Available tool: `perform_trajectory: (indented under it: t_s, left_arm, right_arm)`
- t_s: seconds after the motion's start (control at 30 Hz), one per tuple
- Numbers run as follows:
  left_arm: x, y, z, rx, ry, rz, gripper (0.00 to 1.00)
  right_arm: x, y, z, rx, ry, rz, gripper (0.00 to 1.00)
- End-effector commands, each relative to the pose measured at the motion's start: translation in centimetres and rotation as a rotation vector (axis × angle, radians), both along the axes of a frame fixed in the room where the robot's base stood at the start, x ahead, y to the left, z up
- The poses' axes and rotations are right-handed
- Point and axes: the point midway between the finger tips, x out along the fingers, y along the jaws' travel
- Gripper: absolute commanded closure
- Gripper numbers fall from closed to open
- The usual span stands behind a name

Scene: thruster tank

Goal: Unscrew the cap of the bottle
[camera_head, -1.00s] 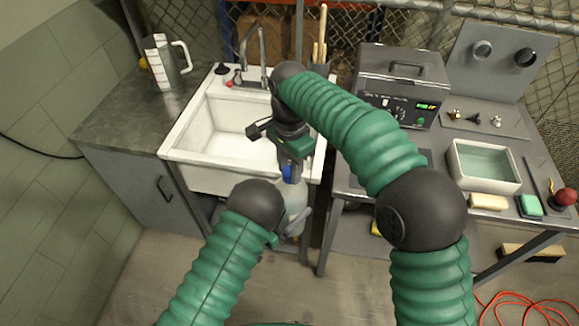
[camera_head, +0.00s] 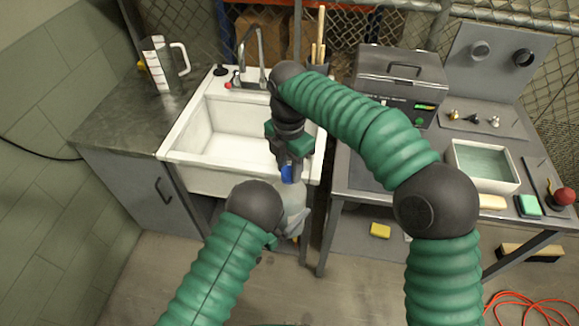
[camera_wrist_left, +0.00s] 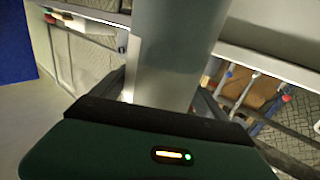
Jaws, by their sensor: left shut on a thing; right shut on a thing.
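The bottle (camera_head: 290,198) is pale and translucent and stands upright in front of the sink's right side. Its blue cap (camera_head: 287,173) is at the top. My right gripper (camera_head: 288,170) comes down from above and is shut on the cap; its fingers partly cover it. My left gripper (camera_head: 302,222) is shut around the bottle's body, mostly hidden behind my left wrist. In the left wrist view the bottle (camera_wrist_left: 178,45) is a wide grey cylinder between the left gripper's fingers (camera_wrist_left: 160,92). I cannot tell whether the cap has loosened.
The white sink (camera_head: 176,150) lies behind the bottle. A measuring jug (camera_head: 159,66) stands on the left counter. The right bench (camera_head: 345,178) carries a grey machine (camera_head: 398,75) and a water tray (camera_head: 458,184). A yellow sponge (camera_head: 380,230) lies below the bench. Floor in front is partly free.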

Motion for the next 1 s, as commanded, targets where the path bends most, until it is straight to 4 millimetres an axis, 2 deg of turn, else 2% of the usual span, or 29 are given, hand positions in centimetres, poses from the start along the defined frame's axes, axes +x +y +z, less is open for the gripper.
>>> perform_trajectory:
  t_s: [0.13, 0.77, 1.0]
  left_arm:
    - [-0.09, -0.28, 0.10, 0.000, -0.004, -0.007, 1.00]
    - [-0.02, -0.19, 0.06, 0.000, -0.001, -0.004, 1.00]
    - [-0.01, -0.14, 0.03, 0.000, 0.000, -0.003, 1.00]
  right_arm:
    - [0.05, 0.26, 0.13, 0.007, -0.005, 0.212, 1.00]
    - [-0.22, 0.26, 0.24, 0.005, -0.004, 0.211, 1.00]
    - [-0.23, 0.30, 0.87, 0.005, -0.003, 0.211, 1.00]
